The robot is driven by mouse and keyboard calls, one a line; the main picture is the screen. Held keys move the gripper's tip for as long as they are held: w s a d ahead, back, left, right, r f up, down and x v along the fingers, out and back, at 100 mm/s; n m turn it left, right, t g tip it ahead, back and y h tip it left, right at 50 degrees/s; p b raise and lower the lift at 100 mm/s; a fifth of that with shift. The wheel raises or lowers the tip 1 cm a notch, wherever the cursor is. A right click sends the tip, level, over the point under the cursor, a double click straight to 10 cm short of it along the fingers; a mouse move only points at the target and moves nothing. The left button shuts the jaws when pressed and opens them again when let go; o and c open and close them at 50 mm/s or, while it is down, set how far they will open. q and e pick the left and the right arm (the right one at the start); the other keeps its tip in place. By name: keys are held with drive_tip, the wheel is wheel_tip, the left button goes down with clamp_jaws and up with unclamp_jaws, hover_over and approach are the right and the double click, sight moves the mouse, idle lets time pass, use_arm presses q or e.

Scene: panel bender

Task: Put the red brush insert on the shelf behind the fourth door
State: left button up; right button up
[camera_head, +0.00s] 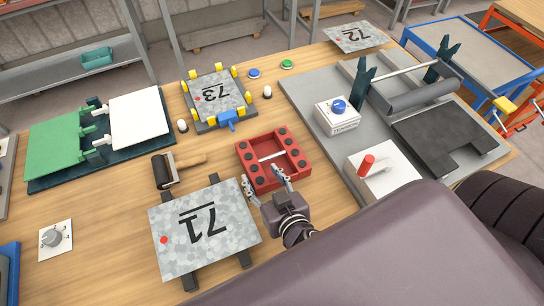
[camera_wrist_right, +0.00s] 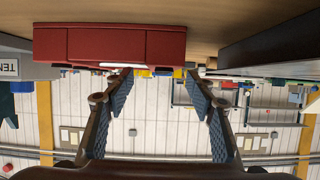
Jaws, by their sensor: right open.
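A red rectangular frame (camera_head: 273,158) with black round spots and an open middle lies on the wooden table; I cannot tell whether it is the red brush insert. My right gripper (camera_head: 265,186) is open at its near edge, with nothing seen between the fingers. In the right wrist view the red frame (camera_wrist_right: 110,44) shows at the upper left, beyond the spread fingers of the right gripper (camera_wrist_right: 163,80); contact cannot be told. No row of doors shows, and no fourth door can be picked out. My left gripper is not in view.
A speckled plate marked 71 (camera_head: 203,228) lies close left of my right gripper. A plate marked 73 (camera_head: 217,95) in a yellow-tabbed holder and a roller (camera_head: 164,171) lie beyond. A grey panel with a roll (camera_head: 420,96) stands right. A grey rack (camera_head: 50,80) is behind the table.

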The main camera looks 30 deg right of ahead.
sight(255, 170)
drive_tip(key=shift+a+p+x, duration=0.2)
drive_tip(key=shift+p+x, duration=0.3)
drive_tip(key=shift+x, duration=1.4)
clamp_jaws()
